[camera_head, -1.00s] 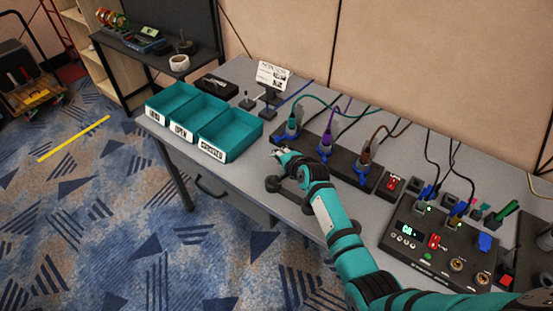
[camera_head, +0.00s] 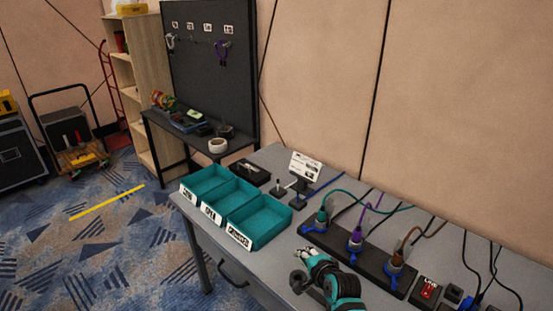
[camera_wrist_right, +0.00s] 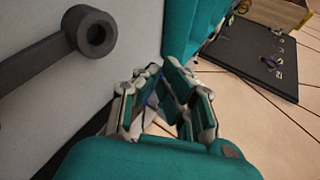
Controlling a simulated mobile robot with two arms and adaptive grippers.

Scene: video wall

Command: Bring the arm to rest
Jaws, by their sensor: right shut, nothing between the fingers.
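My right arm (camera_head: 348,290), teal and black, comes in at the bottom of the head view. Its gripper (camera_head: 306,257) is shut and empty over the grey table, to the right of the front of the teal bins and near the power strip. In the wrist view the finger linkages of the right gripper (camera_wrist_right: 168,100) show close up, with nothing held. A dark grey bar with a round, hollow end (camera_wrist_right: 96,33) lies to their left; it also shows beside the arm in the head view (camera_head: 299,281). My left gripper is not in view.
Three labelled teal bins (camera_head: 262,226) stand along the table's left side. A power strip (camera_head: 340,247) with several plugs and cables runs at the right. A small sign (camera_head: 305,167) stands behind. The dark side table (camera_head: 190,139) and pegboard (camera_head: 212,60) are further back. The carpet at left is mostly clear.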

